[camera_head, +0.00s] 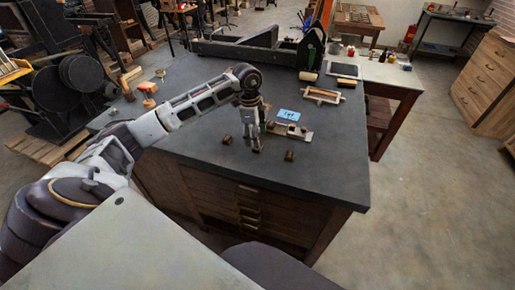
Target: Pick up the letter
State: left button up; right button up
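Two small brown blocks lie on the dark worktop, one left of my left gripper (256,148) and one right of it; they are the left block (227,140) and the right block (289,156). I cannot tell which small piece is the letter. My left gripper points down over the worktop between the two blocks, apart from both in the picture. Its fingers are too small to tell whether they are open or shut, and I see no piece clearly held. My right gripper is out of view.
A blue card (288,115) and a flat wooden piece (296,133) lie just behind the right block. A wooden tray (322,96) lies farther back. The dark worktop (325,175) is clear at the front right. A long metal press bed (245,50) crosses the back.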

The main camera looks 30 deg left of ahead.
pick_arm(q)
jog(key=shift+d+f+p, duration=0.15)
jog(key=shift+f, duration=1)
jog(key=shift+d+f+p, duration=0.1)
jog(key=shift+f+p, duration=0.05)
jog(key=shift+f, duration=1)
jog(key=c, duration=0.8)
